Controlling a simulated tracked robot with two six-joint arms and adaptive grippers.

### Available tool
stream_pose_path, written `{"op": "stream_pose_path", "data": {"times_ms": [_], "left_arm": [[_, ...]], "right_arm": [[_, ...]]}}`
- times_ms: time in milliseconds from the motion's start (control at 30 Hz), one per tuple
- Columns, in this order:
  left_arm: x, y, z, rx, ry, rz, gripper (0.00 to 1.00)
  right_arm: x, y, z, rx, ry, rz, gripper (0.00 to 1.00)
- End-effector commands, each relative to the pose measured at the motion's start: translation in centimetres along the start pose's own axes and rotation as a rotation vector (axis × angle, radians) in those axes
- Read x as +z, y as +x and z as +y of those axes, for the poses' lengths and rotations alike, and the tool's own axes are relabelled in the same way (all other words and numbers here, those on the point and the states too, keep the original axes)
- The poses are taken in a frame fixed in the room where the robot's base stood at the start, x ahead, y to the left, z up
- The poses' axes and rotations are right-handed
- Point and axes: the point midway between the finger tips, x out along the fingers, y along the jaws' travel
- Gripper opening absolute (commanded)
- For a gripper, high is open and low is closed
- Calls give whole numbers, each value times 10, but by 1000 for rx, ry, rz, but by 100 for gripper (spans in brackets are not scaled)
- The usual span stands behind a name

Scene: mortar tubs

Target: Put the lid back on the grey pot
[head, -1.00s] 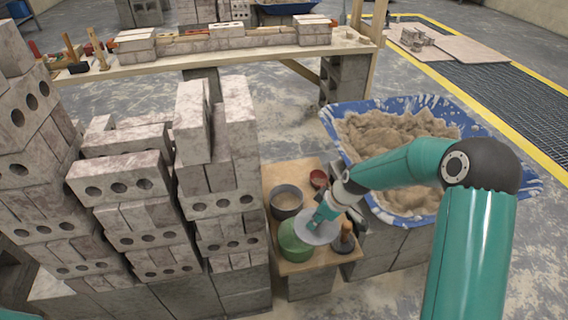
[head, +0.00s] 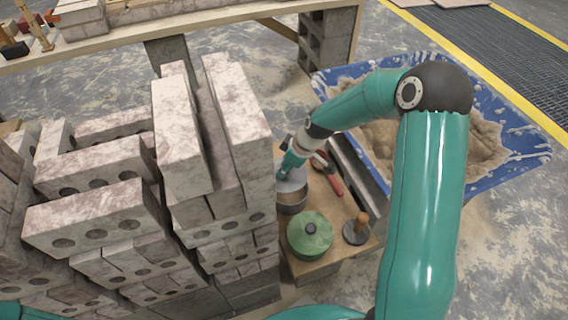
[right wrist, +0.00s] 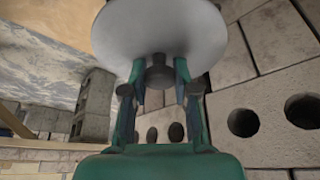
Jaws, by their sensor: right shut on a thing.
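The grey pot (head: 292,208) stands on the small wooden table, behind the green pot. My right gripper (head: 291,166) is shut on the knob of the pale grey lid (head: 292,182). The lid is over the back part of the grey pot in the head view, and the pot's front wall shows below it. I cannot tell whether lid and rim touch. In the right wrist view, the lid (right wrist: 160,30) is a pale disc, its dark knob (right wrist: 159,72) between the fingertips of the gripper (right wrist: 158,80). The left gripper is out of view.
A lidded green pot (head: 310,236) and a wooden-handled tool (head: 356,230) stand at the table's front. A red-handled item (head: 332,180) lies at its right. Tall block stacks (head: 240,125) crowd the left; a blue mortar tub (head: 500,180) stands to the right.

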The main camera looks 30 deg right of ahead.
Motion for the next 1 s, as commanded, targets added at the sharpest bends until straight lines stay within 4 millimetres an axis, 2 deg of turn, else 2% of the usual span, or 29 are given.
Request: {"op": "stream_pose_path", "data": {"times_ms": [200,600,1000], "left_arm": [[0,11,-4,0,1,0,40],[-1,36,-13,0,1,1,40],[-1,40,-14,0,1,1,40]], "right_arm": [[16,14,5,7,20,-1,0],[32,46,6,10,22,0,0],[33,49,6,10,22,0,0]]}}
